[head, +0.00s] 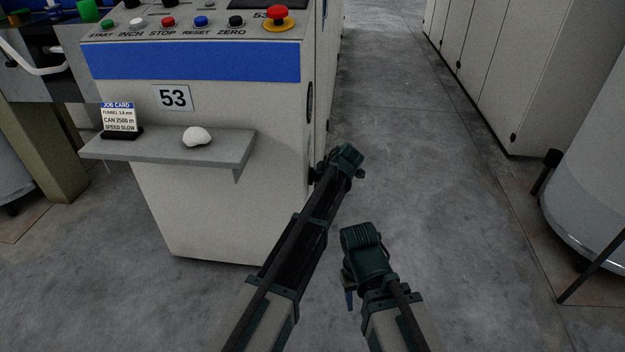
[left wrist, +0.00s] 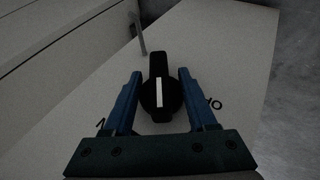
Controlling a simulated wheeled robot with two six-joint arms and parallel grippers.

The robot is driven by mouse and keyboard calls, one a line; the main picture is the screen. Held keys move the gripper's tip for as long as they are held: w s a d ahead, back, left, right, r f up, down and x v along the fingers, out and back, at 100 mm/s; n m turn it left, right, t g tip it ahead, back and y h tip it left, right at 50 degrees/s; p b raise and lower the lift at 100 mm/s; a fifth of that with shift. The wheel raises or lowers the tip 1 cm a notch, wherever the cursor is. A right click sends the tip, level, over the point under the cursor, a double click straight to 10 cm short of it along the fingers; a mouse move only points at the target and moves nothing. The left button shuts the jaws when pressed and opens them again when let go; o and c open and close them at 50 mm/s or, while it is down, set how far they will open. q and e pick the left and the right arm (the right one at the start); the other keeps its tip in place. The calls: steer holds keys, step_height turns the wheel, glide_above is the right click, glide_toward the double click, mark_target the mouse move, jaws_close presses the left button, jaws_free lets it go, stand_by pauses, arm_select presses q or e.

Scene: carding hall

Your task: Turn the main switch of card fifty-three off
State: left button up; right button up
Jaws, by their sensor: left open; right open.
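The main switch (left wrist: 161,88) is a black rotary knob with a white line on its grip. It sits on a pale panel in the left wrist view, its grip running up and down the picture. My left gripper (left wrist: 160,74) is open, with one blue finger on each side of the knob; contact is not clear. In the head view my left gripper (head: 322,174) is at the right side of cabinet 53 (head: 225,210). My right gripper (head: 350,298) hangs low over the floor.
The cabinet's top has several buttons and a red emergency stop (head: 278,17). A grey shelf (head: 215,150) holds a job card (head: 119,119) and a white lump (head: 197,136). An aisle (head: 400,130) is clear; pale cabinets (head: 510,80) stand right.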

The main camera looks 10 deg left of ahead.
stand_by(0.3)
arm_select(q)
jaws_close()
steer(key=t+b, duration=0.1)
steer(key=b, duration=0.1)
steer(key=f+t+b, duration=0.1)
steer(key=t+b, duration=0.1)
steer(key=shift+s+a+n+b, duration=0.1)
steer(key=shift+s+n+b, duration=0.05)
steer(key=shift+n+b, duration=0.25)
steer(key=shift+r+t+b, duration=0.35)
steer(key=shift+t+b, duration=0.05)
steer(key=shift+t, duration=0.1)
jaws_free()
steer(key=shift+r, duration=0.1)
